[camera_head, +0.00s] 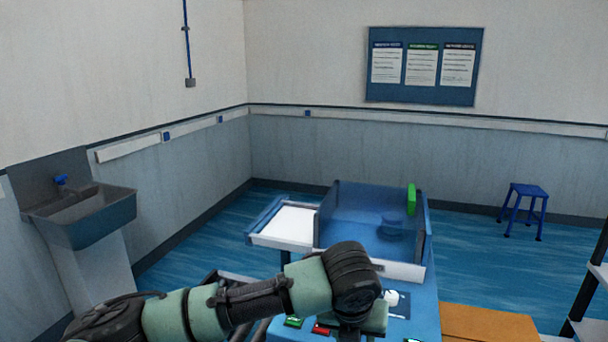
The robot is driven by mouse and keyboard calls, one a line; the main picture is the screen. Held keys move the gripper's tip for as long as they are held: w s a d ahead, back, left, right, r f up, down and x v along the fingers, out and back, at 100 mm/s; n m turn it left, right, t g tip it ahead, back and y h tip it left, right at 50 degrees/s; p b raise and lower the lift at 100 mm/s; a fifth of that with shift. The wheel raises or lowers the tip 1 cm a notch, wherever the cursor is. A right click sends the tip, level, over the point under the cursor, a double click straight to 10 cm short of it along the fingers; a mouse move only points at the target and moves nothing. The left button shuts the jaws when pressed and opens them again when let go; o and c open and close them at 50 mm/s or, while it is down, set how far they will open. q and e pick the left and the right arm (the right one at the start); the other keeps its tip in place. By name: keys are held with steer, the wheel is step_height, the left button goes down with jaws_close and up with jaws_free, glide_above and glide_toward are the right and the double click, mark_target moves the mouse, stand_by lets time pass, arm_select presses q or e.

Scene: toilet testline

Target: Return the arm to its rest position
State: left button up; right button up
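My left arm (257,297) comes in from the lower left, in black and pale green segments. It reaches to a black joint (352,280) in front of the blue test station. Beyond that joint the arm turns down and runs toward the bottom edge of the picture. The fingers of my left gripper do not show. My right arm and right gripper are not in view.
The blue test station (424,312) has a clear blue box, a white tray (285,226), a green upright piece (411,199) and small coloured parts. An orange-brown surface (490,324) and dark shelving (592,285) lie right. A sink (95,220) stands left, a blue stool (527,194) back right.

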arm_select(q)
steer(key=s+f+n+g+h, duration=0.1)
steer(key=s+f+n+h, duration=0.4)
steer(key=s+f+n, duration=0.7)
steer(key=s+a+f+n+y, duration=0.25)
steer(key=s+a+n, duration=0.25)
steer(key=a+n, duration=0.4)
steer(key=s+a+f+n+y, duration=0.25)
steer(key=s+a+n, duration=0.25)
steer(key=a+n, duration=0.45)
steer(key=s+a+f+n+y, duration=0.1)
steer(key=s+a+f+n, duration=0.25)
steer(key=a+n, duration=0.55)
step_height(320, 180, down, 26)
steer(key=s+a+r+m+g, duration=0.1)
steer(key=s+a+m, duration=0.1)
steer(key=a+m, duration=0.1)
steer(key=s+a+f+g, duration=0.1)
steer(key=s+a+f, duration=0.1)
steer(key=s+f, duration=1.5)
steer(key=shift+s+a+f+y, duration=0.2)
steer(key=shift+s+a+y, duration=0.05)
steer(key=shift+y, duration=0.15)
